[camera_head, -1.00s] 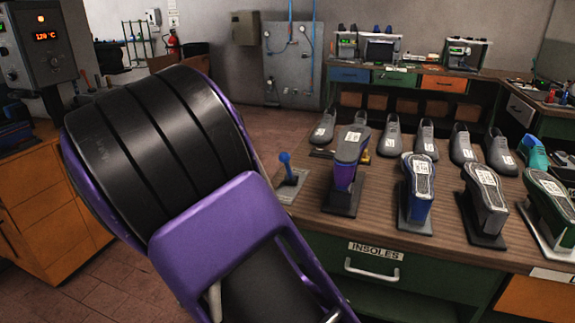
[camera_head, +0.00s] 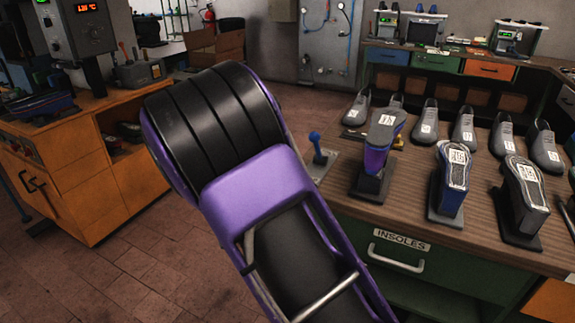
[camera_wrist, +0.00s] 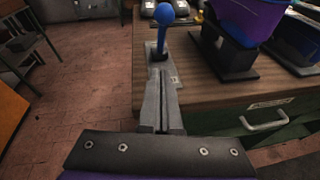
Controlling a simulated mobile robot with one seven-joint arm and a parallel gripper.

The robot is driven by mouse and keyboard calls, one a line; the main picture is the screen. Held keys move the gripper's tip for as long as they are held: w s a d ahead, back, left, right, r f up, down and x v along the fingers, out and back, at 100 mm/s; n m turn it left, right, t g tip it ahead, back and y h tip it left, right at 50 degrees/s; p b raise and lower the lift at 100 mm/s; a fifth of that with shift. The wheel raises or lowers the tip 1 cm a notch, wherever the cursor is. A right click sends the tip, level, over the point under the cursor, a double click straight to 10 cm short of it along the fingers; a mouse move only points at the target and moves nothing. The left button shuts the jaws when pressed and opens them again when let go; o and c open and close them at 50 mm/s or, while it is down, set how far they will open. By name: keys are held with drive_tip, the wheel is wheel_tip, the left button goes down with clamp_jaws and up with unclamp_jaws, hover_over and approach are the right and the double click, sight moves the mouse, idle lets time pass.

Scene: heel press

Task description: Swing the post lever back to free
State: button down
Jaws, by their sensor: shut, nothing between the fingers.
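The lever has a blue ball knob (camera_head: 314,136) on a blue stem and stands on a grey plate (camera_head: 318,165) at the left end of the wooden bench. In the head view it leans slightly left. In the wrist view the blue knob (camera_wrist: 164,14) is at the top, just beyond my fingertips. My gripper (camera_wrist: 158,72) is shut and empty, with its fingers pointing toward the lever's foot. I cannot tell whether they touch it. In the head view my arm hides my gripper. The purple last on its dark stand (camera_head: 375,160) is just right of the lever.
The wooden bench (camera_head: 408,212) carries several lasts on stands and grey shoes behind them. An orange cabinet (camera_head: 75,185) with a control box (camera_head: 82,28) stands at the left. Brick floor (camera_head: 130,265) lies open between them. A drawer handle (camera_wrist: 265,122) sticks out below the bench edge.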

approach(316, 150)
drive_tip(key=f, duration=0.1)
drive_tip(key=w+f, duration=0.1)
drive_tip(key=shift+d+f, duration=0.2)
drive_tip(key=shift+f, duration=0.05)
drive_tip(key=shift+w+d+r, duration=0.35)
drive_tip(key=shift+w+d, duration=0.2)
drive_tip(key=shift+w+d+r, duration=0.4)
drive_tip(key=shift+w+d, duration=0.15)
drive_tip(key=shift+w, duration=0.05)
drive_tip(key=shift+w+d+r, duration=0.2)
drive_tip(key=shift+w+d, duration=0.1)
drive_tip(key=shift+w, duration=0.05)
drive_tip(key=shift+r, duration=0.15)
